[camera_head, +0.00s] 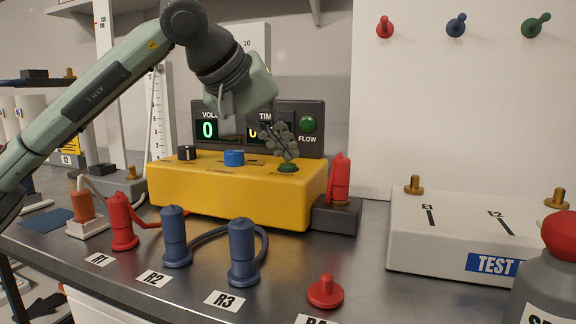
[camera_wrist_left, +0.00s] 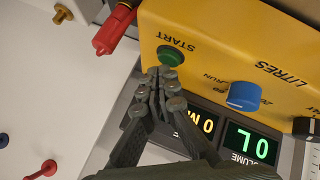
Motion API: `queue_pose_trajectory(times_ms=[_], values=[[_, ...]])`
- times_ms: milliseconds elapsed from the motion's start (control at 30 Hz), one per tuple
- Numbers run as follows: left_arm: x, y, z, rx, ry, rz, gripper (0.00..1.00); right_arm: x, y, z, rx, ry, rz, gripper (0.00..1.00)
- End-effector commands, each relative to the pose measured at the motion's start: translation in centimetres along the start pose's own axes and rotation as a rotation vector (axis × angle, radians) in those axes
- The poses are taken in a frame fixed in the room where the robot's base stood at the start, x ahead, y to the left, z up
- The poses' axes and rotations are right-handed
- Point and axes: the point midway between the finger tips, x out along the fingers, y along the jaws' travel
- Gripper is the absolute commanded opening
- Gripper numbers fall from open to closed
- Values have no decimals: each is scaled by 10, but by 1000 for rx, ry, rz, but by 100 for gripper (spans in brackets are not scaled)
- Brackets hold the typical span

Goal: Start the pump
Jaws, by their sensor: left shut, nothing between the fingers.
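The yellow pump box (camera_head: 235,190) stands on the bench. Its green START button (camera_head: 288,168) is at the right of its top, and it also shows in the left wrist view (camera_wrist_left: 170,56). My left gripper (camera_head: 289,156) is shut and empty, its fingertips pointing down right at the button. In the left wrist view the fingertips (camera_wrist_left: 163,74) lie close beside the button; whether they touch it I cannot tell. A blue knob (camera_head: 234,158) and a black switch (camera_head: 187,152) are also on top. My right gripper is not in view.
Behind the box, a dark display panel (camera_head: 316,145) shows a green volume readout, a partly hidden time readout and a green FLOW lamp (camera_head: 308,124). A red connector (camera_head: 340,180) stands close right of the box. Blue connectors (camera_head: 243,255) stand in front. A white TEST box (camera_head: 450,235) is at right.

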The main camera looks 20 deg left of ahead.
Motion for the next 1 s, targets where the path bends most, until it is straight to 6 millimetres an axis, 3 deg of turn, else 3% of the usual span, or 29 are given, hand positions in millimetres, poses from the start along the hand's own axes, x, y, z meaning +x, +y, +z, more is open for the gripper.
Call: queue_pose_trajectory(times_ms=[1000], values=[[6,-4,4,0,0,0,0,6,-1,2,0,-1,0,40]])
